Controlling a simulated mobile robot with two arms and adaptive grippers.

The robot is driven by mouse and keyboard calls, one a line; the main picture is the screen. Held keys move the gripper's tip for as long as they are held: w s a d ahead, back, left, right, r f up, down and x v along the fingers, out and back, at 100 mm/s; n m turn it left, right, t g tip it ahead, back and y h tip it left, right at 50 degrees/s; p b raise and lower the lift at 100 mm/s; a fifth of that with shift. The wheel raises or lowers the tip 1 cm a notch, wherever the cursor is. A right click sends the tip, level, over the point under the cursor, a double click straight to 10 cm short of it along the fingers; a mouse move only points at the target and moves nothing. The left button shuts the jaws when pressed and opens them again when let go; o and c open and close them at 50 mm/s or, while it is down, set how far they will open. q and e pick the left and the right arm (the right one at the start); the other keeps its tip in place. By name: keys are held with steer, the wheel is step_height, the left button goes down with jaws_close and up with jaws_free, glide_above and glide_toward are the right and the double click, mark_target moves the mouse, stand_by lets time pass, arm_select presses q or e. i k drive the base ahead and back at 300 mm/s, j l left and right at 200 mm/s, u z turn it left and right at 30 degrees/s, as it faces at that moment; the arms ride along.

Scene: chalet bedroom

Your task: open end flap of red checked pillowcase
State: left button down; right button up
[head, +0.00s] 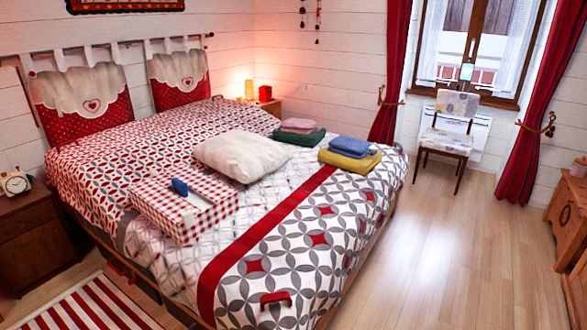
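The red checked pillowcase (160,208) lies flat on the bed, left of the cream pillow. It looks thick and box-like. A pale strip runs across its top near the middle; I cannot tell whether this is the end flap or an opening. A small blue object (180,187) lies on top of it. The cream pillow (241,156) lies bare just behind and to the right, close to the pillowcase. Neither of my grippers shows in the head view.
The bed (292,225) has a patterned cover. Folded yellow (350,164), blue, green and pink cloths lie farther back. A red bracket-shaped thing (275,298) is at the front edge. A nightstand with a clock (15,183) stands left, a chair (449,135) by the window. Floor at right is clear.

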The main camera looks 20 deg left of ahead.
mark_target(192, 226)
steer(key=u, duration=1.4)
